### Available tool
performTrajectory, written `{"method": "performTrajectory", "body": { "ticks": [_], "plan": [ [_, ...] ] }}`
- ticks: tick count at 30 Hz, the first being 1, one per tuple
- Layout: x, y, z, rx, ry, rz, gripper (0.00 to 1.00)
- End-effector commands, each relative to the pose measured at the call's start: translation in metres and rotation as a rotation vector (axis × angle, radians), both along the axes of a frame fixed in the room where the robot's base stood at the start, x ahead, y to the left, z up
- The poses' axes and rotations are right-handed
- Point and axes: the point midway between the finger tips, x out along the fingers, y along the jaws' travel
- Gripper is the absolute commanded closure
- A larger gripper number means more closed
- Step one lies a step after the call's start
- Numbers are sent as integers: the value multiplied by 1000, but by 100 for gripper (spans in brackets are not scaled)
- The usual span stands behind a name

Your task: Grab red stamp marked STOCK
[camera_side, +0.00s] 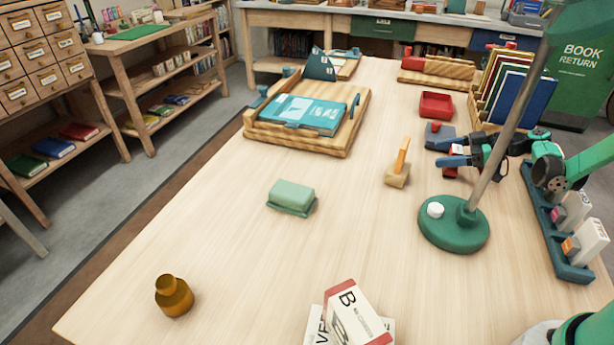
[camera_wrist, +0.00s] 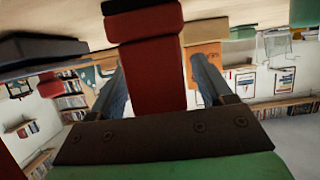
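A red stamp (camera_side: 450,173) shows only in part in the side view, below my gripper (camera_side: 447,152). In the wrist view a red block (camera_wrist: 152,60), apparently this stamp, extends between the two blue fingers of my gripper (camera_wrist: 160,80). The fingers are spread on either side of it, and a narrow gap shows beside the right finger. No STOCK marking is readable; the label side is hidden.
A dark pad (camera_side: 438,130) and a red tray (camera_side: 436,105) are close by. A wooden stamp (camera_side: 398,168) stands to the left. A green lamp base (camera_side: 454,226) is in front, its pole leaning past my gripper. A teal rack (camera_side: 555,230) is to the right.

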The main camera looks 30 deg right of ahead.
Motion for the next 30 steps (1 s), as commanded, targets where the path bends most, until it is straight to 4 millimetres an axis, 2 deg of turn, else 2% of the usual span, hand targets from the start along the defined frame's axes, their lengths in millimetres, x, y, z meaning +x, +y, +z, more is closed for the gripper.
{"method": "performTrajectory", "body": {
  "ticks": [1,7,20,26,30],
  "plan": [
    [0,0,0,0,0,0,44],
    [0,0,0,0,0,0,100],
    [0,0,7,0,0,0,100],
    [0,0,33,0,0,0,100],
    [0,0,68,0,0,0,100]
  ]
}}
